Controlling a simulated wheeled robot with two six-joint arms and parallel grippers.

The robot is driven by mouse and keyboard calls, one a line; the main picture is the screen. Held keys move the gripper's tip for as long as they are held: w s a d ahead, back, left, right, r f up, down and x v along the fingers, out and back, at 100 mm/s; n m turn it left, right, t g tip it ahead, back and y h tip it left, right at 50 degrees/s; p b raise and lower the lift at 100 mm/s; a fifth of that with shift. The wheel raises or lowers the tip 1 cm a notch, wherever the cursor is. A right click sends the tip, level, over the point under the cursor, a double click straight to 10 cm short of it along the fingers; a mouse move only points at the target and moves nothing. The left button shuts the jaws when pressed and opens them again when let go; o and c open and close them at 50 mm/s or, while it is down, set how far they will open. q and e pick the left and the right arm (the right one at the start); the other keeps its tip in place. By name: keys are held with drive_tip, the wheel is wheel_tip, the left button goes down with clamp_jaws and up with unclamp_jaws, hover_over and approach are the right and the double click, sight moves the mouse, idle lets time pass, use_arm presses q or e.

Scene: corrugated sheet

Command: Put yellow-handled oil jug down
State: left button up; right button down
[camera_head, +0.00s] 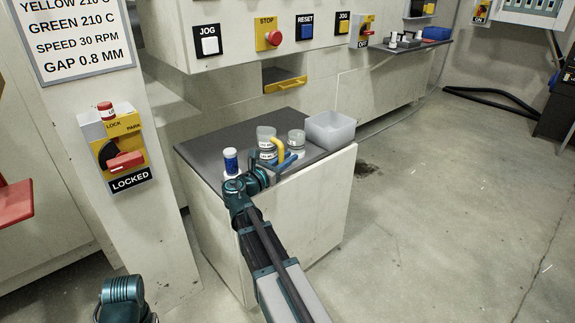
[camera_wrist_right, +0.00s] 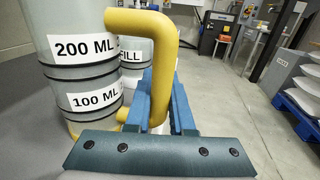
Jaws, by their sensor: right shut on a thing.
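The yellow-handled oil jug (camera_head: 265,136) is a grey, clear-sided cylinder at the counter's middle. In the right wrist view the jug (camera_wrist_right: 80,70) shows 200 ML and 100 ML labels and stands upright. My right gripper (camera_head: 285,163) is shut on its yellow handle (camera_wrist_right: 165,40), with blue fingers (camera_wrist_right: 160,105) on either side of the grip. The jug's base is hidden behind the gripper, so I cannot tell whether it touches the counter. Only a teal part of my left arm shows at the lower left; its fingers are out of view.
The dark counter top (camera_head: 205,150) sits on a pale cabinet. A second clear jar (camera_head: 296,141) stands right of the jug, near a translucent bin (camera_head: 331,130). The counter's back left is bare.

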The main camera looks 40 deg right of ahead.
drive_tip(key=shift+r, duration=0.1)
drive_tip(key=shift+f, duration=0.25)
drive_tip(key=c, duration=0.8)
unclamp_jaws()
drive_tip(key=shift+r, duration=0.1)
drive_tip(key=shift+r, duration=0.1)
drive_tip(key=shift+a, duration=0.2)
drive_tip(key=v, duration=1.1)
drive_tip(key=shift+s+a+r, duration=0.1)
drive_tip(key=shift+s+a, duration=0.05)
drive_tip(key=shift+a, duration=0.15)
